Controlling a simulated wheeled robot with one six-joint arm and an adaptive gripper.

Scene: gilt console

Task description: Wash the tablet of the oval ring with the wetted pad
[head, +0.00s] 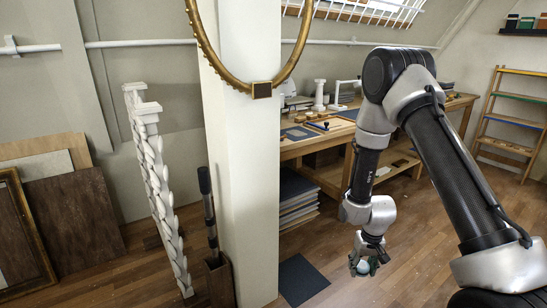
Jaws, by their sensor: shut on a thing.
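The gilt oval ring (207,52) hangs on the white post, its top cut off by the picture edge. Its small dark tablet (262,90) with a gilt border sits at the bottom of the ring, on the post's face. My gripper (363,267) is at the lower middle right, pointing down over the floor, well below and to the right of the tablet. It is shut on a small pale thing, likely the pad (364,266), mostly hidden between the fingers. I cannot tell from here whether it is wet.
The white post (243,180) stands between the ornate white baluster (160,185) and my arm. A wooden workbench (330,135) with tools is behind. A dark mat (301,278) lies on the floor beside the post. Open floor lies right of the mat.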

